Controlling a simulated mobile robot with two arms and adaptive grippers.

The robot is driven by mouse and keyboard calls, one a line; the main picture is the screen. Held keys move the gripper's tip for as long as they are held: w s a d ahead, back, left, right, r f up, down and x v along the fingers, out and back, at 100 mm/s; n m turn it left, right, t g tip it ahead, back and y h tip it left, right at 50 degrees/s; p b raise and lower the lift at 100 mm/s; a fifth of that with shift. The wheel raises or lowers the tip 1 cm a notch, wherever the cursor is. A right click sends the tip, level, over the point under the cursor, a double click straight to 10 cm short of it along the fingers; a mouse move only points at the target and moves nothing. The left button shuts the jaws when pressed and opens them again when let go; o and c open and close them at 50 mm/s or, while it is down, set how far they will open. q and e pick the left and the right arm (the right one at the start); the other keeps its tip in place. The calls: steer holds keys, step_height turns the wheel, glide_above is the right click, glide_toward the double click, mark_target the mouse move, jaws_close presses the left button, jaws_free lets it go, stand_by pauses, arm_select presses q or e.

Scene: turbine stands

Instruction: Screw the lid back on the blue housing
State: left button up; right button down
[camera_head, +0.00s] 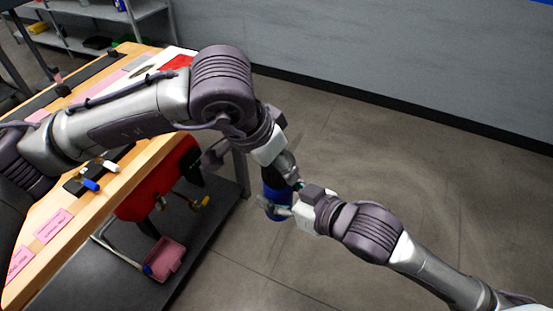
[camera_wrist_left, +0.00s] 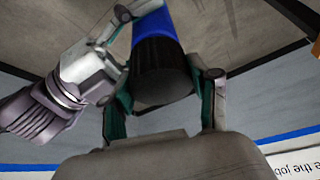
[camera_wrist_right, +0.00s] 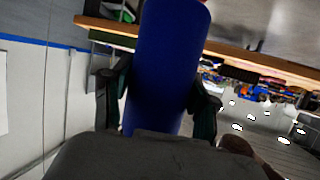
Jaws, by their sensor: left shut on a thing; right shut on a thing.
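The blue housing (camera_head: 274,206) is held in the air off the table's right side. My right gripper (camera_head: 283,209) is shut on its body; the right wrist view shows the blue cylinder (camera_wrist_right: 165,65) between both fingers. In the left wrist view the black ribbed lid (camera_wrist_left: 160,68) sits against the end of the blue housing (camera_wrist_left: 153,24). My left gripper (camera_wrist_left: 162,95) is shut on the lid, with one finger on each side. No gap shows between lid and housing; how far the lid is threaded cannot be told.
The wooden table (camera_head: 62,240) stands at the left with pink labels and small blue and white parts on it. A red bin (camera_head: 150,200) and a pink tray (camera_head: 165,258) are below its edge. A metal shelf (camera_head: 90,20) stands behind. Open floor surrounds my grippers on the right.

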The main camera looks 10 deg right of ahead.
arm_select(q)
steer(key=shift+f, duration=0.35)
steer(key=m+g, duration=0.1)
steer(key=m, duration=0.2)
steer(key=shift+w+a+h, duration=0.1)
steer(key=shift+h, duration=0.2)
steer(key=o, duration=1)
steer(key=shift+o, duration=0.2)
steer(key=shift+r, duration=0.15)
steer(key=shift+r, duration=2.15)
steer(key=shift+c, duration=0.4)
